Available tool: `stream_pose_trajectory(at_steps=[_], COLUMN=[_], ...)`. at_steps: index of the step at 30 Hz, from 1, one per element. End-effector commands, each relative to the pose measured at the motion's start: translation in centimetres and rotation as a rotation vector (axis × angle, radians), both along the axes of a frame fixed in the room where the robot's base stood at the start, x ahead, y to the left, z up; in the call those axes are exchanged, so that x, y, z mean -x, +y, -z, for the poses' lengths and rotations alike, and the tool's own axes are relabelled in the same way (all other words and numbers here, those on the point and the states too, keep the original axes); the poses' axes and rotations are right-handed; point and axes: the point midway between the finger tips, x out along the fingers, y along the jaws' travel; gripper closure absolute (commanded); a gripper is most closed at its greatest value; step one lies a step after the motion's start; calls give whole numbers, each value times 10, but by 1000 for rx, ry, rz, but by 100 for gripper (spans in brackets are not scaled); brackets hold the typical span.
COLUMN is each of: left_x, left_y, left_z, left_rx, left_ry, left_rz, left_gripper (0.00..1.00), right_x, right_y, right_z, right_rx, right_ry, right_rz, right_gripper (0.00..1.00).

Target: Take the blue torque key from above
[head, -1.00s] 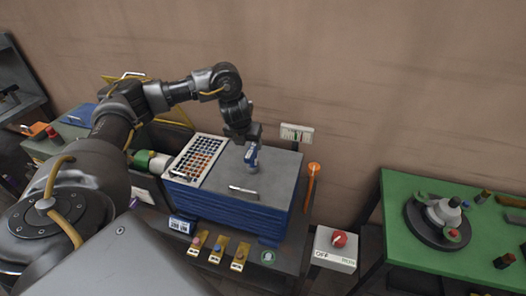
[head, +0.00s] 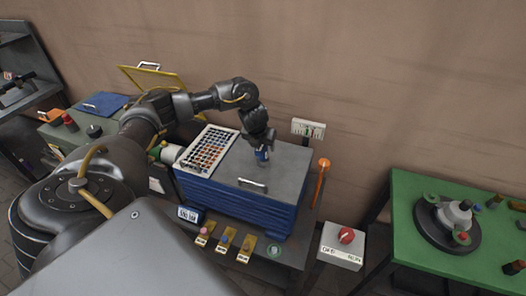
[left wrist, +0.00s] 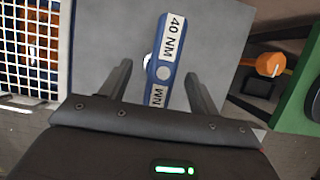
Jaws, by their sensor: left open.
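The blue torque key (head: 262,156) is on the grey top of the blue tool cabinet, partly hidden by my left gripper in the head view. In the left wrist view the key (left wrist: 164,48) shows white labels, one reading "40 NM". My left gripper (head: 261,147) points down over it. In the left wrist view its two open fingers (left wrist: 158,72) lie on either side of the key, with gaps showing on both sides. The height between fingertips and key is hard to tell. My right gripper is not in view.
The blue cabinet (head: 232,204) has a handle (head: 252,184) on top and a grid-covered tray (head: 208,150) at its left. An orange-headed tool (head: 322,170) and a red switch box (head: 343,245) stand to the right. The green table (head: 413,190) is farther right.

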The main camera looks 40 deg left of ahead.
Motion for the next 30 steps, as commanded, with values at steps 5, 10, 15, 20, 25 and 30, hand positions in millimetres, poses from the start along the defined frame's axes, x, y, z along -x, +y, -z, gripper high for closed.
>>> stream_pose_trajectory(at_steps=[5, 10, 15, 20, 25, 30], left_x=[-8, -11, -11, -11, -11, -11], left_y=[3, 3, 3, 3, 3, 3], left_z=[20, 26, 26, 25, 25, 24], left_rx=[0, 0, 1, 1, 0, 0], left_ry=[2, -1, 0, 0, 0, -2], left_rz=[-1, 1, 1, 1, 1, 0], left_gripper=[38, 38, 42, 63, 85, 100], right_x=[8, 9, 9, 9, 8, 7], right_y=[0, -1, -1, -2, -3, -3], right_z=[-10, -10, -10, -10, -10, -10], right_rx=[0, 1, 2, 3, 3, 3], right_ry=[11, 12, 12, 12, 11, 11], right_rz=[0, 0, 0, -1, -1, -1], right_gripper=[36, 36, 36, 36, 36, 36])
